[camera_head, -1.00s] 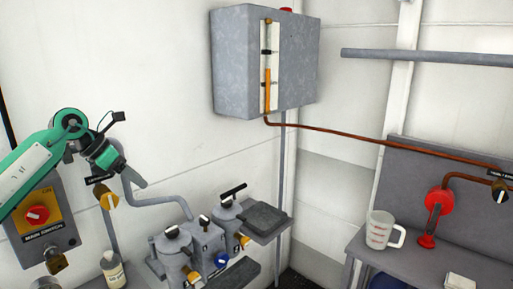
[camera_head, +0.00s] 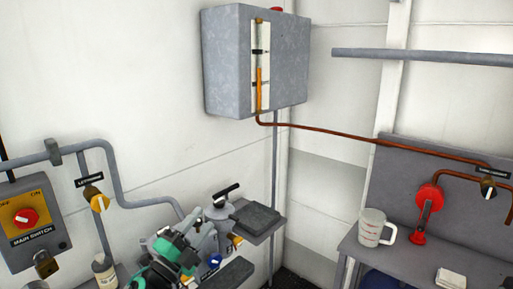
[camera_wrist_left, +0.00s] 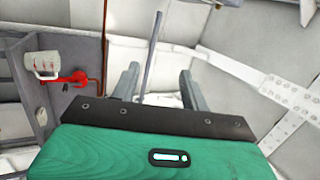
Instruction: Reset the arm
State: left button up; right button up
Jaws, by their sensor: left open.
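My left arm, green and grey, is low in the middle of the head view, in front of the grey filter units. My left gripper (camera_wrist_left: 160,95) shows in the left wrist view with its two grey fingers apart and nothing between them. In the head view its fingers are hard to make out against the grey machinery. My right gripper is in neither view.
Grey filter housings (camera_head: 222,208) stand close around my left arm. A yellow main switch box (camera_head: 28,222) and a bottle (camera_head: 104,272) are at left. A jug (camera_head: 375,228) and red hand pump (camera_head: 428,205) are at right. A grey tank (camera_head: 228,70) hangs above.

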pick_arm(q)
jog(key=s+a+f+n+g+y, duration=0.2)
jog(key=s+a+f+n+y, duration=0.15)
jog(key=f+n, duration=0.3)
jog(key=s+a+f+n+g+y, duration=0.2)
jog(key=s+f+n+y, duration=0.3)
jog(key=f, duration=0.2)
jog(key=s+a+f+n+g+y, duration=0.25)
jog(key=s+f+n+y, duration=0.2)
jog(key=f, duration=0.25)
jog(key=s+f+n+g, duration=0.2)
jog(key=s+f+g, duration=0.15)
jog(key=s, duration=0.35)
jog(key=s+a+f+n+g+h, duration=0.1)
jog(key=s+f+g, duration=0.2)
jog(key=s+f, duration=0.35)
jog(key=s+f+n+g, duration=0.2)
jog(key=s+g, duration=0.1)
jog(key=s, duration=0.6)
notch_tip(320, 180, down, 32)
jog(key=g, duration=0.1)
jog(key=s+a+f, duration=0.1)
jog(key=s+f, duration=0.8)
jog(key=s+a+f+g, duration=0.1)
jog(key=s+a+f, duration=0.1)
jog(key=s+f, duration=0.7)
jog(key=shift+s+a, duration=0.3)
jog(key=shift+s, duration=0.4)
